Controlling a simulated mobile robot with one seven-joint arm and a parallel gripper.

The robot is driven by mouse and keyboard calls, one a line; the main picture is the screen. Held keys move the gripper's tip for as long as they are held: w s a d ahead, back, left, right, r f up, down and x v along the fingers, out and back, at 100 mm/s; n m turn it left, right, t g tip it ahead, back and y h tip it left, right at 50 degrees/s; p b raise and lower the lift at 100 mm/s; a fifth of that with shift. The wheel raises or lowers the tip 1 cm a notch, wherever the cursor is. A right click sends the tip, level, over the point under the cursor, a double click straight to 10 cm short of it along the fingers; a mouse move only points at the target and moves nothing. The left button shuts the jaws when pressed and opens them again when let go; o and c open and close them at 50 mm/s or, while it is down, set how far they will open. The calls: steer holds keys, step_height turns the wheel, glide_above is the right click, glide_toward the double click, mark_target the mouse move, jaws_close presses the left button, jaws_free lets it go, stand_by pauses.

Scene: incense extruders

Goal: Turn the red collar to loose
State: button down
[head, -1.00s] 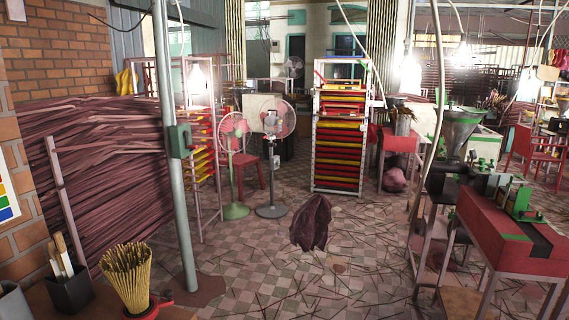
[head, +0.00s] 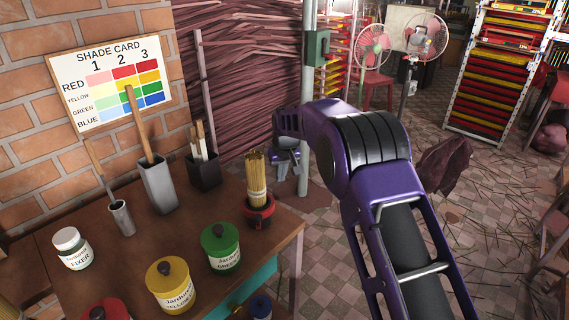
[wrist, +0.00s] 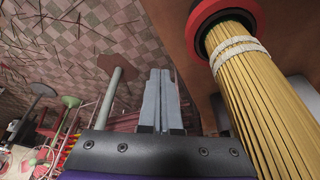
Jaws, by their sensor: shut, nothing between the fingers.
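The red collar (head: 262,215) is at the foot of an upright bundle of tan sticks (head: 257,180), near the far right corner of the brown table (head: 130,220). In the wrist view the collar (wrist: 203,11) shows at the top as a red ring with a dark inner edge around the bundle (wrist: 252,85), which has white bands. My gripper (head: 283,172) is past the table's far edge, to the right of the bundle and apart from it. In the wrist view its two grey fingers (wrist: 160,75) are together and empty.
Lidded pots, yellow (head: 170,285) and green (head: 221,248), a fixer jar (head: 72,250), and cups with brushes (head: 158,185) stand on the table. A grey post (head: 309,70) with a green box (head: 318,48) rises close behind my gripper. Tiled floor lies right.

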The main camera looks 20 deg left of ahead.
mark_target(258, 218)
steer(key=shift+s+d+f, duration=0.45)
steer(key=shift+s+f, duration=0.1)
steer(key=shift+s, duration=0.1)
steer(key=shift+s+d+f, duration=0.4)
steer(key=shift+s+f, duration=0.1)
steer(key=shift+s, duration=0.1)
steer(key=shift+s, duration=0.15)
steer(key=s+a+m+h, duration=0.1)
steer(key=s+m+h, duration=0.4)
steer(key=s+m, duration=0.5)
steer(key=m, duration=0.6)
steer(key=shift+s+a+m+g+p, duration=0.3)
steer(key=shift+a+p, duration=0.05)
steer(key=shift+a, duration=0.05)
steer(key=shift+a, duration=0.1)
stand_by(1.1)
